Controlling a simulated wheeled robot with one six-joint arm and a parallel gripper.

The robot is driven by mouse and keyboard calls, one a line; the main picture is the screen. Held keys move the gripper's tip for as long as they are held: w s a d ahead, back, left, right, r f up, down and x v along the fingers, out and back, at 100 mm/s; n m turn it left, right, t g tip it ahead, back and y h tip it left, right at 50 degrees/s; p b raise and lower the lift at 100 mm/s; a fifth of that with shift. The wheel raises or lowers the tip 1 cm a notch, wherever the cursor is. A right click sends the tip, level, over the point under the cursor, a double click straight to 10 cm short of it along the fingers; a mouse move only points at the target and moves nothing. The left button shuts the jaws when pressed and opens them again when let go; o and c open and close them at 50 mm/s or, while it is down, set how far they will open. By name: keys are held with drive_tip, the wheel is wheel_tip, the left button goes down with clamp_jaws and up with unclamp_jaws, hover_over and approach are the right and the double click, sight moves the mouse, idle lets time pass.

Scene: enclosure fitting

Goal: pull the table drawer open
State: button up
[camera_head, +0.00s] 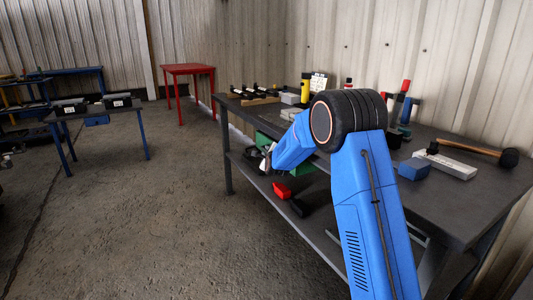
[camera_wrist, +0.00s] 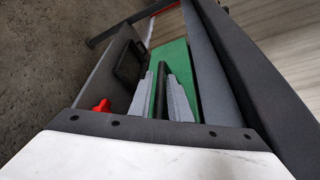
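A dark work table (camera_head: 455,195) with a lower shelf stands at the right of the head view. A green box-shaped part (camera_head: 305,169) shows under its top, partly behind my blue arm. Its green face (camera_wrist: 178,58) also shows in the wrist view, below the dark table edge; I take it for the drawer, but no gap or pulled-out part is visible. My gripper (camera_wrist: 160,76) has two grey fingers apart, pointing at the green face. A dark strip lies between the fingers; I cannot tell if it is a handle. Contact is not clear. In the head view the gripper is small and partly hidden.
A red object (camera_head: 282,190) lies on the lower shelf. Tools, a hammer (camera_head: 469,150) and a blue block (camera_head: 415,169) are on the tabletop. A red table (camera_head: 187,70) and a blue-legged table (camera_head: 97,111) stand farther off.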

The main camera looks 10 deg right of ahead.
clamp_jaws()
drive_tip(key=shift+a, duration=0.1)
drive_tip(key=s+a, duration=0.3)
drive_tip(key=a, duration=0.7)
drive_tip(key=s+a, duration=0.4)
drive_tip(key=a, duration=0.7)
drive_tip(key=shift+a, duration=0.3)
drive_tip(key=shift+f, duration=0.1)
unclamp_jaws()
drive_tip(key=shift+s, duration=0.1)
